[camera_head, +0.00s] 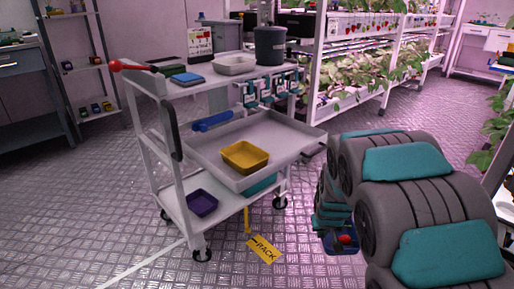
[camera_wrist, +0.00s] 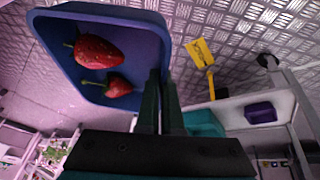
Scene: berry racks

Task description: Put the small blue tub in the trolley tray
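The small blue tub (camera_head: 340,245) hangs above the floor, right of the trolley, in the head view. In the wrist view the blue tub (camera_wrist: 150,35) holds two strawberries (camera_wrist: 98,52). My gripper (camera_wrist: 160,90) is shut on the tub's wall; in the head view my gripper (camera_head: 333,218) is partly hidden by my arm. The trolley tray (camera_head: 290,141) is the white pull-out middle tray, left of and higher than the tub. A yellow tub (camera_head: 245,157) sits in its front part and a blue tool (camera_head: 212,122) lies at its back left.
A purple tub (camera_head: 202,203) stands on the trolley's lower shelf. The top shelf carries a grey pot (camera_head: 270,45) and a white dish (camera_head: 234,65). A yellow tag (camera_head: 264,249) shows below the trolley. The tray's right side is bare.

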